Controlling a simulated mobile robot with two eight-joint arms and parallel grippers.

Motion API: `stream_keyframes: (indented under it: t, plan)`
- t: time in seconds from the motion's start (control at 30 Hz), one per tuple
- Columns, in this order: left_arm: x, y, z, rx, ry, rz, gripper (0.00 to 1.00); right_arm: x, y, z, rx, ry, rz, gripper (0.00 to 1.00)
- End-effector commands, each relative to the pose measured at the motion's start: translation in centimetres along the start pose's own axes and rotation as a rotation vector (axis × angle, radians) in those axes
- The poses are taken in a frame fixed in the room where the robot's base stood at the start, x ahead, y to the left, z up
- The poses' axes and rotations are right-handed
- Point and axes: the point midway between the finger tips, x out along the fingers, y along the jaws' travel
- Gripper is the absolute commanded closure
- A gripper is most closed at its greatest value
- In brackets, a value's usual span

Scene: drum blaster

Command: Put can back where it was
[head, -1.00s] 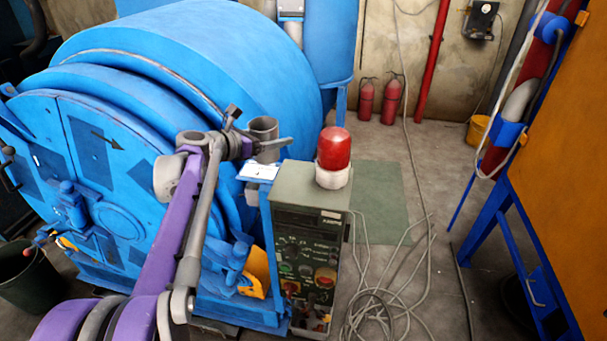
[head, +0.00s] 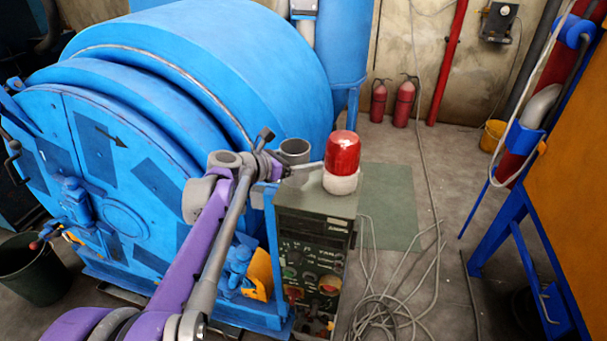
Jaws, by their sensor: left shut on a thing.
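A grey, open-topped can (head: 294,147) is held upright in my left gripper (head: 298,166). The gripper comes in from the left on my purple and grey arm, and one grey finger reaches past the can's front side. I cannot tell whether the can touches a surface. My right gripper is not in view.
The green-grey control box (head: 315,240) carries the red lamp (head: 342,153) on a white base. The big blue drum machine (head: 200,75) fills the left. Loose cables (head: 395,290) lie on the floor at right. An orange panel on a blue frame (head: 500,230) stands far right.

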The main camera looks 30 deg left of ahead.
Motion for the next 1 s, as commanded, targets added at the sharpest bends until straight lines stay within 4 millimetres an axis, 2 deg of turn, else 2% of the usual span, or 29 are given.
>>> stream_keyframes:
  t: [0.33, 0.77, 0.8, 0.87, 1.0]
  plan:
    - [1.2, 0.0, -3.9, 0.000, 0.000, 0.000, 0.88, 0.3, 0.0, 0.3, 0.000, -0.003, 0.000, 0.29]
    - [1.4, 0.0, -4.6, 0.000, 0.000, 0.000, 0.88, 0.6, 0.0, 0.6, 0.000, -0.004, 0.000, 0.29]
    - [1.4, 0.0, -4.5, 0.000, 0.000, 0.000, 0.11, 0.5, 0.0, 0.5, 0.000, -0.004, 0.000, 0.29]
    - [1.4, 0.0, -4.5, 0.000, 0.000, 0.000, 0.00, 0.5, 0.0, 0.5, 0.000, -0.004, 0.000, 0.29]
    - [1.4, 0.0, -4.5, 0.000, 0.000, 0.000, 0.00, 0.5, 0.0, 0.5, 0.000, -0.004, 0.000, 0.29]
